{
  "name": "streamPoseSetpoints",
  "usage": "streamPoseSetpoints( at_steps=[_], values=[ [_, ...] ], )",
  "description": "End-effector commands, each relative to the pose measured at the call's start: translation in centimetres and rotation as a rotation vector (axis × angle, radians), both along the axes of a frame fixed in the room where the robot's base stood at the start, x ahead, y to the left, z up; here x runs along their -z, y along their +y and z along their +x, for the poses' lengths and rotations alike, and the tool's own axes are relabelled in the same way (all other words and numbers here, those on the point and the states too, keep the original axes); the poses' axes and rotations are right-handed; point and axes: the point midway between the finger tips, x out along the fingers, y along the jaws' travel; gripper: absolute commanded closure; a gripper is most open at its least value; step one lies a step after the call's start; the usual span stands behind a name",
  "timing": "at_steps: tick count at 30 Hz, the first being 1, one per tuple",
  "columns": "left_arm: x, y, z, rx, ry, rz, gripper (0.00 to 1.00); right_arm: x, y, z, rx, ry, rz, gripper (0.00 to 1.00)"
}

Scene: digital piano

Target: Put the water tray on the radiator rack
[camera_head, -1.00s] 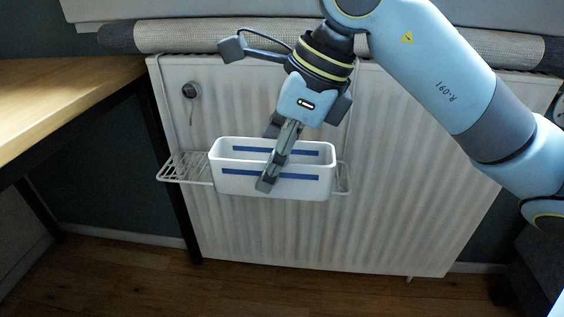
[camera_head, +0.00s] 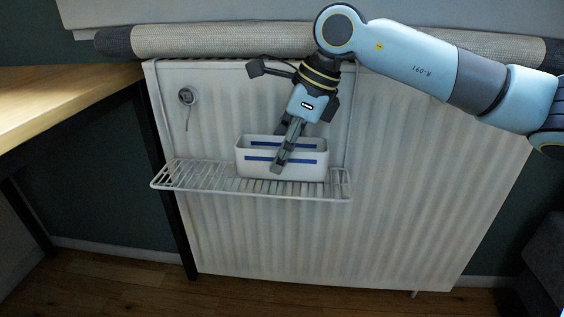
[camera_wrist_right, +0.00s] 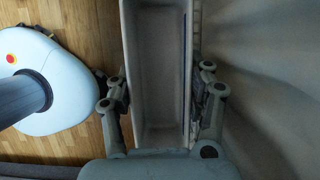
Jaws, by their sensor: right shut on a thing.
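The water tray (camera_head: 258,166) is a white oblong tub with blue stripes. In the head view it is upright at the right part of the radiator rack (camera_head: 200,176), a white wire shelf hung on the radiator. Its base looks at or just above the wires; I cannot tell if it touches. In the right wrist view the empty inside of the tray (camera_wrist_right: 160,75) shows between the fingers (camera_wrist_right: 162,105). My left gripper is not in view.
A wooden table (camera_head: 60,105) with black legs is at left. A grey fabric roll (camera_head: 220,40) lies along the top. The rack's left part is bare.

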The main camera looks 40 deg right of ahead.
Motion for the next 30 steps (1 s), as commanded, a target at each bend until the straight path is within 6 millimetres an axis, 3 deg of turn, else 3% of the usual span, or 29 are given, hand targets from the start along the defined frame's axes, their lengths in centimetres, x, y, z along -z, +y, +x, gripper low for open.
streamPoseSetpoints(
  at_steps=[1,3,15,16,17,26,28,30],
  values=[
    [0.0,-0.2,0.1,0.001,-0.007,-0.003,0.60,1.2,0.0,-0.1,0.000,0.005,0.001,0.90],
    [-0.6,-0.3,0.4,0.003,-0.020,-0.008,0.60,1.7,-0.3,0.2,0.001,0.004,-0.001,0.90],
    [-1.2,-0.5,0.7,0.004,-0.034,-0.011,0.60,1.8,-0.3,0.3,0.000,0.001,-0.001,0.90],
    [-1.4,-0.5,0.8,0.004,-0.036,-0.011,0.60,1.7,-0.3,0.2,0.000,0.001,-0.001,0.44],
    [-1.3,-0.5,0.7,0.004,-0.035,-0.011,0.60,1.7,-0.3,0.2,0.000,0.001,-0.001,0.40],
    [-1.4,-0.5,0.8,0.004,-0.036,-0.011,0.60,1.5,-0.3,0.3,0.000,0.000,0.000,0.38],
    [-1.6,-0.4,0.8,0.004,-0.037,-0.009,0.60,1.0,-0.4,0.2,0.000,-0.001,-0.002,0.38],
    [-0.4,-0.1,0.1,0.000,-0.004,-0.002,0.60,-0.1,-0.7,0.0,-0.001,-0.004,-0.004,0.38]
  ],
)
